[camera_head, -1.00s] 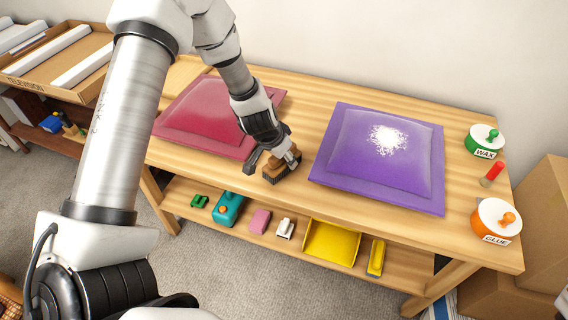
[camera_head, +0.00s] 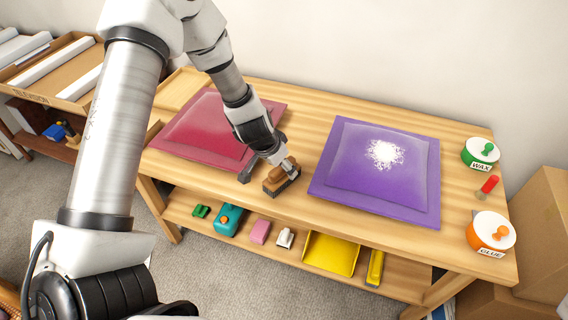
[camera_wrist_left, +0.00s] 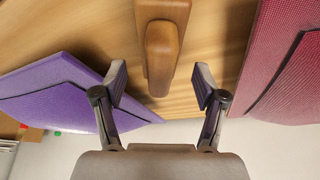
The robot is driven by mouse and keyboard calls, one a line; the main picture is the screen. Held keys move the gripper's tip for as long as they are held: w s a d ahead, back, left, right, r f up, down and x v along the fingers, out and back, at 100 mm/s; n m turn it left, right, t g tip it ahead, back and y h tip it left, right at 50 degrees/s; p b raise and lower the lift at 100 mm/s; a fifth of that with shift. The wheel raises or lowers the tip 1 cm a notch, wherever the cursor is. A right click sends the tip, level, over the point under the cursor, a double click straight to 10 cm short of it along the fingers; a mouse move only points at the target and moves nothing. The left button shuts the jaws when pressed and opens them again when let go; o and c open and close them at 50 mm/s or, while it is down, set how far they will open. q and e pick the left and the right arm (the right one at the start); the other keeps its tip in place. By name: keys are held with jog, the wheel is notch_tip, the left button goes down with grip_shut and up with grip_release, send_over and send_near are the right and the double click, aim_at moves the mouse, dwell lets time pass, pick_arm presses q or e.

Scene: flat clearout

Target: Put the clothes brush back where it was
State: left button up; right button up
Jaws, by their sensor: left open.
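The clothes brush (camera_head: 281,179), with a brown wooden body and dark bristles, stands on the wooden tabletop between the red cushion and the purple cushion, near the front edge. In the left wrist view the brush (camera_wrist_left: 160,50) shows its wooden handle, ahead of the fingertips and roughly in line with the gap. My left gripper (camera_head: 268,172) is open and empty, just behind and above the brush; its spread fingers also show in the left wrist view (camera_wrist_left: 160,87). The near finger partly overlaps the brush in the head view. My right gripper is not in view.
A red cushion (camera_head: 205,130) lies left and a purple cushion (camera_head: 345,170) with white powder lies right. A wax tin (camera_head: 474,155), a red cylinder (camera_head: 488,186) and a glue tin (camera_head: 484,236) stand at the right end. The lower shelf holds a yellow tray (camera_head: 331,253) and several small items.

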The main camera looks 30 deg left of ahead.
pick_arm(q)
jog(key=p+v, duration=0.4)
jog(key=v, duration=0.4)
jog(key=shift+s+r+p, duration=0.15)
jog(key=shift+r+p, duration=0.05)
jog(key=shift+p, duration=0.15)
jog(key=s+d+f+n+g, duration=0.1)
jog(key=s+d+f, duration=0.3)
jog(key=s+f, duration=0.4)
jog(key=s+d+f+n+g, duration=0.1)
jog(key=s+d+f+g, duration=0.2)
jog(key=s, duration=1.3)
notch_tip(320, 180, down, 5)
jog(key=shift+s+d+f, duration=0.15)
jog(key=shift+s+d, duration=0.2)
jog(key=shift+d, duration=0.65)
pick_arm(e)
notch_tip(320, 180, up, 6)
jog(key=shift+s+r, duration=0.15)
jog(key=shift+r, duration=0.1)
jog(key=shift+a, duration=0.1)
